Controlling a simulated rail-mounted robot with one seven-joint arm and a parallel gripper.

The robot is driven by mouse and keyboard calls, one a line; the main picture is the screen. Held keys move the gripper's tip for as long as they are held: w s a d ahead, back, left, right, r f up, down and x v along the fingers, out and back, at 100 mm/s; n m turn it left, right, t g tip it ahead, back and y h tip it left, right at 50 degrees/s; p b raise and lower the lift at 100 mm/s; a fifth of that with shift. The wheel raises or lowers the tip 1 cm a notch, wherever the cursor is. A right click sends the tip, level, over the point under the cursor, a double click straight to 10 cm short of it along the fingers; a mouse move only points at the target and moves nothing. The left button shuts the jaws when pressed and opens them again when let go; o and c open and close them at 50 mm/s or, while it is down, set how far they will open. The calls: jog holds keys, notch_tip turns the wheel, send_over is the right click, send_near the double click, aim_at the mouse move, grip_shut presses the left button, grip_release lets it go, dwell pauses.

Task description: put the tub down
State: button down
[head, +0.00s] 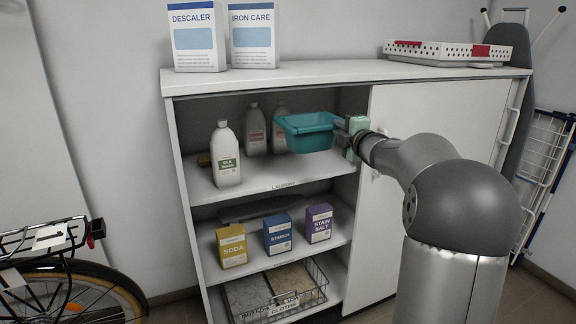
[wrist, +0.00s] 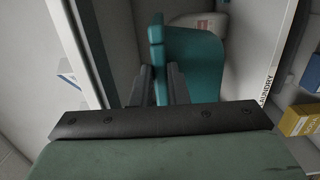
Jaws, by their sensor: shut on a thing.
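The teal tub (head: 310,133) is inside the cabinet at the upper shelf, right part of the opening, in the head view. My gripper (head: 343,128) reaches in from the right and is shut on the tub's right side. In the wrist view the tub (wrist: 190,62) stands out ahead, with its rim between the two dark fingers (wrist: 160,85). The upper shelf (head: 265,182), labelled laundry, lies below the tub. I cannot tell whether the tub's base touches the shelf.
A white bottle (head: 226,155) stands front left on the upper shelf, with two grey bottles (head: 255,130) behind. Boxes, including soda (head: 232,247), stand on the shelf below. A white sliding door (head: 430,150) covers the cabinet's right half. The upper shelf's front middle is clear.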

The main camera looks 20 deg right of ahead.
jog(key=w+f, duration=0.1)
jog(key=w, duration=0.1)
jog(key=w+a+f, duration=0.1)
jog(key=w, duration=0.2)
jog(key=w+f+b, duration=0.1)
jog(key=w+f, duration=0.1)
jog(key=w, duration=0.1)
jog(key=shift+w+a, duration=0.1)
jog(key=shift+a, duration=0.15)
jog(key=w+f, duration=0.1)
jog(key=w+f+b, duration=0.1)
jog(key=f, duration=0.1)
jog(key=w+f, duration=0.1)
jog(key=shift+w+a+f, duration=0.2)
jog(key=shift+a, duration=0.05)
jog(key=shift+w+f+b, duration=0.25)
jog(key=shift+f+b, duration=0.2)
jog(key=shift+f, duration=0.55)
jog(key=shift+w+f+b, duration=0.2)
jog(key=shift+f+b, duration=0.25)
jog(key=shift+f, duration=0.55)
jog(key=shift+a+f, duration=0.1)
jog(key=shift+f, duration=0.1)
jog(key=c, duration=1.5)
grip_release()
jog(key=shift+o, duration=0.5)
